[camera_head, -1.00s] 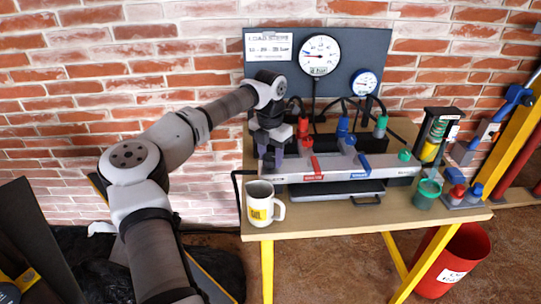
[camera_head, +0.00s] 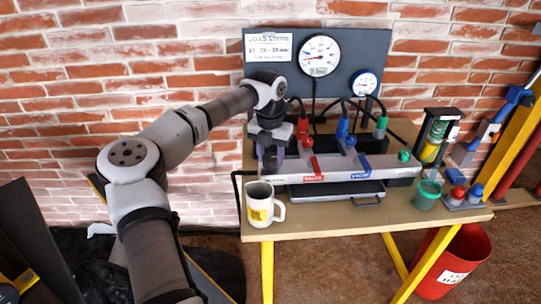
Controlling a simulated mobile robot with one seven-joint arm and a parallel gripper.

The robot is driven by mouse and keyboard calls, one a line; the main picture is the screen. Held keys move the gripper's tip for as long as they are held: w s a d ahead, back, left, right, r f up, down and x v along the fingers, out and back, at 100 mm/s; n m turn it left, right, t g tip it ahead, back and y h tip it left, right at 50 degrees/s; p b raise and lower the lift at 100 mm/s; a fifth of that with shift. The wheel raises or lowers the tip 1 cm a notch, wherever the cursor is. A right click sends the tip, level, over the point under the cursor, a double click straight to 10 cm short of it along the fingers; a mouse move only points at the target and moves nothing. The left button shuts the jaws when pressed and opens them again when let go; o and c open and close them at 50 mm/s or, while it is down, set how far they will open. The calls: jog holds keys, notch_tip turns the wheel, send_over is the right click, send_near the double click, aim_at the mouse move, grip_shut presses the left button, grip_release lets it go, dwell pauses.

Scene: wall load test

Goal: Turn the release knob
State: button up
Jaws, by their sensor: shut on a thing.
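My gripper (camera_head: 271,158) points down at the left end of the grey valve manifold (camera_head: 398,172) on the bench. Its jaws are shut on the knob at that end. The knob is almost wholly hidden by the fingers and wrist, so its angle cannot be read. To the right on the manifold are a red lever (camera_head: 316,166), a blue lever (camera_head: 364,162) and a green knob (camera_head: 404,155). A large gauge (camera_head: 320,56) and a small gauge (camera_head: 365,82) are on the dark panel behind.
A white mug (camera_head: 260,208) stands just in front of my gripper at the bench's left edge. Hoses with red, blue and green fittings rise behind the manifold. A green cup (camera_head: 427,195) stands at the right. A red bin (camera_head: 462,262) is below.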

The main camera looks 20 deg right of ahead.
aim_at(270, 157)
jog(key=o, duration=1)
jog(key=shift+r, duration=0.1)
notch_tip(270, 157, up, 14)
jog(key=shift+w+f+b, duration=0.1)
jog(key=shift+f+b, duration=0.05)
jog(key=shift+b, duration=0.55)
